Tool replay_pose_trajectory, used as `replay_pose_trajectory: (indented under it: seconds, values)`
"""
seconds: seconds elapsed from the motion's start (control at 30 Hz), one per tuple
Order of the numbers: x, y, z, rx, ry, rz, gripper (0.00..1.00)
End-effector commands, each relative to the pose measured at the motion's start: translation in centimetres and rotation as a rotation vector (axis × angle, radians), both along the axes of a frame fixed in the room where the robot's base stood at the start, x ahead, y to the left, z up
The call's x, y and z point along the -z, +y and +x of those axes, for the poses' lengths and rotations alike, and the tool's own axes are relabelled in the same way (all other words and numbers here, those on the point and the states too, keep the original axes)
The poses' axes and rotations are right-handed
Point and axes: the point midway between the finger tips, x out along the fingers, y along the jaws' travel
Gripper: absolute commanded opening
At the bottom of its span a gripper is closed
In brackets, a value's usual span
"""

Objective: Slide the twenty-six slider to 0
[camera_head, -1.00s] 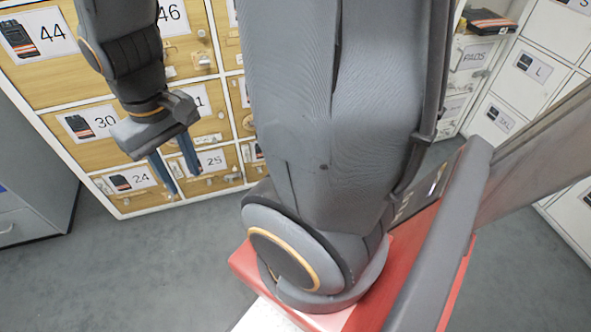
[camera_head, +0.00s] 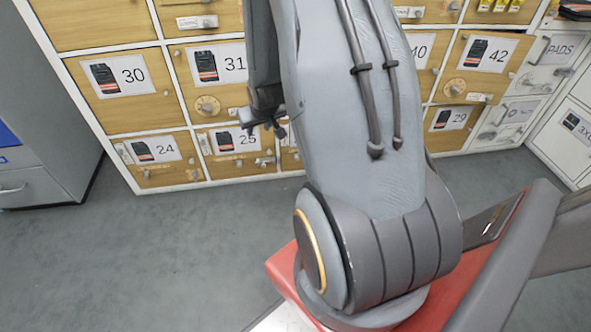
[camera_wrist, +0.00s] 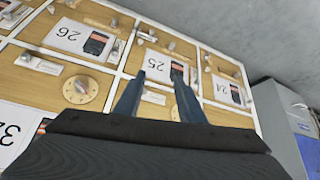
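The locker door labelled 26 (camera_wrist: 72,37) is at the upper left of the wrist view, which shows the cabinet upside down. A narrow upright fitting, apparently its slider (camera_wrist: 115,50), sits along the door's right edge there; its setting is too small to read. In the head view my arm hides most of door 26. My gripper (camera_wrist: 158,78) is open and empty, its two blue-grey fingers spread in front of the doors labelled 25 (camera_wrist: 155,66) and 31. In the head view my gripper (camera_head: 267,129) is near the right side of door 25 (camera_head: 238,140).
Door 24 (camera_head: 155,149) is left of 25, with 30 (camera_head: 125,76) and 31 (camera_head: 217,65) above. Knobs, dials and latches stick out from several doors. A grey cabinet (camera_head: 40,130) stands left, white lockers (camera_head: 565,140) right. Grey floor (camera_head: 190,250) in front is clear.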

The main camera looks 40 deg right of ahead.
Motion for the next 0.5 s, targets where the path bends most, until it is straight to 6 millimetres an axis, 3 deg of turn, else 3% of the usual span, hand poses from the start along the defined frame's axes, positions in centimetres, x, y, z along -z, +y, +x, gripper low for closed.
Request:
replay_pose_trajectory:
  seconds: [0.03,0.27,0.5]
  values:
    - [3.6,-1.6,0.9,0.02,-0.026,-0.006,0.36]
    - [13.6,-8.3,3.7,0.09,-0.185,-0.058,0.36]
    - [23.9,-14.6,4.3,0.166,-0.349,-0.119,0.36]
